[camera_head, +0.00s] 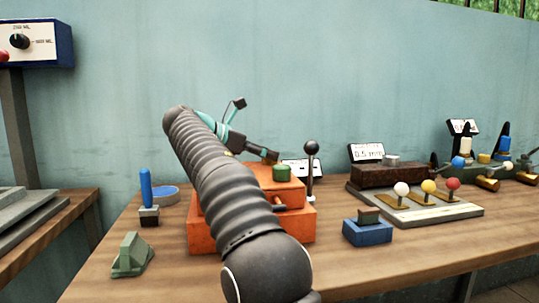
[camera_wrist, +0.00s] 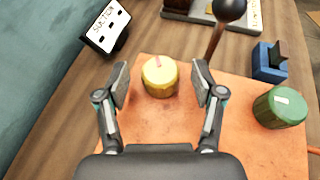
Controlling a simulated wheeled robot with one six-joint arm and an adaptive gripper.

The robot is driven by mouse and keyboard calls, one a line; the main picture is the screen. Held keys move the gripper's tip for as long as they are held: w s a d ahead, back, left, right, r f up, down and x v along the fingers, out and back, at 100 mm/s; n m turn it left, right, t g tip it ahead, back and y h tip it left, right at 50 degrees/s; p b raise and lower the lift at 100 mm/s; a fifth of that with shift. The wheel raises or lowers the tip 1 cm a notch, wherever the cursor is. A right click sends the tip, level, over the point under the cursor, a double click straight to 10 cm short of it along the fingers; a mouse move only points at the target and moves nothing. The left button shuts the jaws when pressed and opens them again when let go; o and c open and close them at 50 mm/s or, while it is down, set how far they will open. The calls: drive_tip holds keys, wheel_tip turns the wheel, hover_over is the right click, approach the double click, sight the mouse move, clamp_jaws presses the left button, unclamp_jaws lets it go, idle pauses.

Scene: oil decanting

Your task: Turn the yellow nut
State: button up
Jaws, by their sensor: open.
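The yellow nut (camera_wrist: 160,78) stands on the orange block (camera_wrist: 150,122) in the wrist view, with a small reddish mark on its top. My gripper (camera_wrist: 163,85) is open, with one finger on each side of the nut and a gap visible on both sides. In the head view my gripper (camera_head: 268,155) is over the back of the orange block (camera_head: 214,236), and the yellow nut cannot be made out there. A green nut (camera_wrist: 280,106) stands on the block to the right; it also shows in the head view (camera_head: 282,172).
A black-knobbed lever (camera_wrist: 217,35) rises just behind the block. A "suction" sign (camera_wrist: 105,27) stands back left. A blue block (camera_wrist: 269,62) lies right of the orange block. A blue-handled tool (camera_head: 146,190) and a panel with coloured knobs (camera_head: 440,212) flank it on the bench.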

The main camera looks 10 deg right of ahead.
drive_tip(key=v, duration=0.5)
drive_tip(key=shift+s+a+r, duration=0.1)
drive_tip(key=shift+a+r, duration=0.05)
drive_tip(key=shift+a, duration=0.2)
